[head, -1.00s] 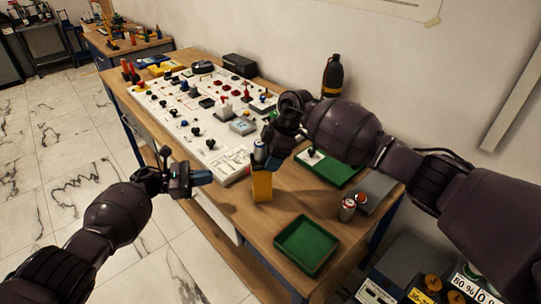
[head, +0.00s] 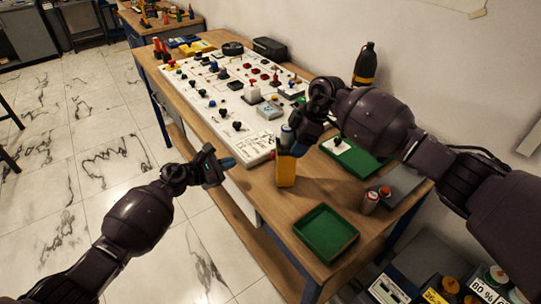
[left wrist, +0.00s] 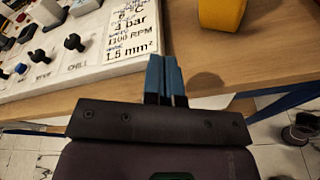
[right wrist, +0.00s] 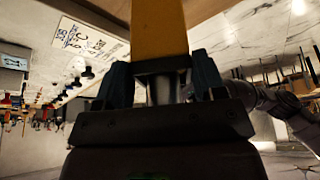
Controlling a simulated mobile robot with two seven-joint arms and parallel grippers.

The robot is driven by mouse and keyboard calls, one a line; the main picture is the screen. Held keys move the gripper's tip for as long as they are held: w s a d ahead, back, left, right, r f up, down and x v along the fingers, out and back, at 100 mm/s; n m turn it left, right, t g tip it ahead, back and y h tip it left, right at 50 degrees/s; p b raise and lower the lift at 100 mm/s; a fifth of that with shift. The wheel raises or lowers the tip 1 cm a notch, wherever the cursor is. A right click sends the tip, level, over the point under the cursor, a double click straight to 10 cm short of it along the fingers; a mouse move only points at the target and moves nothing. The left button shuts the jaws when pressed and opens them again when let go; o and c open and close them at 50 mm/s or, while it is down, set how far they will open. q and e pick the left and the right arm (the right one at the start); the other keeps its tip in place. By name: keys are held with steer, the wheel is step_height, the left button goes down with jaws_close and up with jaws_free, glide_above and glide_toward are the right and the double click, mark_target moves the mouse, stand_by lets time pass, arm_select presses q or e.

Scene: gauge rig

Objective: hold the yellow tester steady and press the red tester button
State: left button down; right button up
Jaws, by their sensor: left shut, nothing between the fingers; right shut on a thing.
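The yellow tester (head: 286,171) is upright at the near part of the bench, in the grip of my right gripper (head: 290,142). The tester also shows in the right wrist view (right wrist: 160,28), between the blue fingers, and at the top of the left wrist view (left wrist: 222,13). I cannot tell whether its base touches the bench.
A white panel (head: 232,148) with knobs and switches covers the bench behind. A green tray (head: 326,234) lies in front at right, another green tray (head: 362,163) farther back. A can (head: 370,202) and a grey box (head: 405,182) stand at right. A dark bottle (head: 366,65) stands by the wall.

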mark_target(272, 156)
arm_select(q)
steer(key=shift+s+a+r+n+t+y, duration=0.25)
steer(key=shift+r+t+y, duration=0.1)
steer(key=shift+r+t, duration=0.35)
steer(key=shift+s+a+r+n+t+y, duration=0.15)
steer(key=shift+s+a+r+t+y, duration=0.2)
steer(key=shift+t, duration=0.55)
steer(key=shift+w+d+r, duration=0.1)
steer(key=shift+w+d, duration=0.05)
steer(key=shift+d, duration=0.1)
steer(key=shift+d, duration=4.25)
steer(key=shift+d, duration=0.15)
steer(key=shift+d, duration=0.3)
steer(key=shift+d, duration=0.6)
steer(key=shift+a, duration=1)
steer(key=shift+a, duration=0.1)
